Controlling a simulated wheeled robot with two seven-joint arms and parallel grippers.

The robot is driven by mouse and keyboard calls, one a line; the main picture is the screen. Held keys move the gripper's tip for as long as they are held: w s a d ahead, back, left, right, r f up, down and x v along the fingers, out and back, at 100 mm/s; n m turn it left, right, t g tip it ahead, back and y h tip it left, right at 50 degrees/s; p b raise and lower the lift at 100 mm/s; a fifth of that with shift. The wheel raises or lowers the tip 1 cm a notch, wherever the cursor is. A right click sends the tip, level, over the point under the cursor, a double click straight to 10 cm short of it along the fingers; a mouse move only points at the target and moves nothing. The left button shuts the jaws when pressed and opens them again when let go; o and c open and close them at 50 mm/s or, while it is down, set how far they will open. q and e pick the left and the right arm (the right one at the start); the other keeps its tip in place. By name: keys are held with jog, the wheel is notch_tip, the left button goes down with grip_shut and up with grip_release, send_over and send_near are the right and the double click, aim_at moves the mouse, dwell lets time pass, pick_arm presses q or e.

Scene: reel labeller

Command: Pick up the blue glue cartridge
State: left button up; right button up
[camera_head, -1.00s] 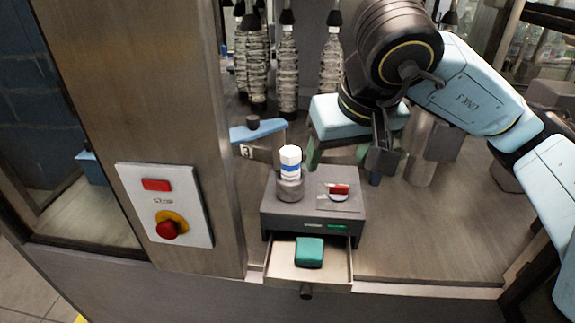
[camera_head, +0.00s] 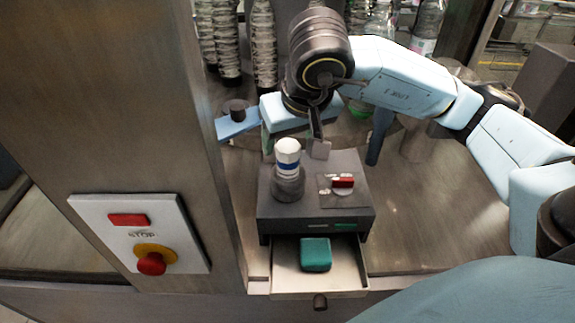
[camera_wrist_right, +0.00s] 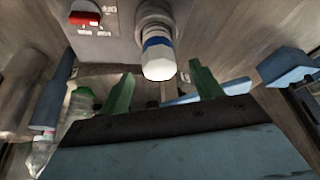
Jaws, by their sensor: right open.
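The glue cartridge (camera_head: 288,154), white with a blue band, stands upright in a round dark holder (camera_head: 288,184) on top of a grey box (camera_head: 345,219). My right gripper (camera_head: 290,136) is just behind the cartridge in the head view, its green fingers apart and partly hidden. In the right wrist view the cartridge (camera_wrist_right: 158,60) shows ahead of the open fingers of my right gripper (camera_wrist_right: 163,88), lined up with the gap between them. Nothing is held. My left gripper is not in view.
The box has a red switch (camera_head: 343,182) on top and an open drawer (camera_head: 285,282) with a green block (camera_head: 315,254). A steel post with a stop-button panel (camera_head: 140,230) stands at left. A blue lever (camera_head: 236,124) and bottles (camera_head: 264,45) are behind.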

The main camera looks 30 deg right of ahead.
aim_at(288, 146)
jog(key=shift+w+f, duration=0.15)
jog(key=shift+f, duration=0.15)
jog(key=shift+w+f+p, duration=0.1)
jog(key=shift+f+p, duration=0.35)
jog(key=shift+f, duration=0.3)
jog(key=x, duration=0.3)
jog(key=shift+w+d+p, duration=0.1)
jog(key=shift+w+p, duration=0.1)
jog(key=shift+p, duration=0.2)
jog(key=shift+f, duration=0.2)
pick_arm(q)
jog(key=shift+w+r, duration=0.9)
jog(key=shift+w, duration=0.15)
pick_arm(e)
jog(key=c, duration=1.2)
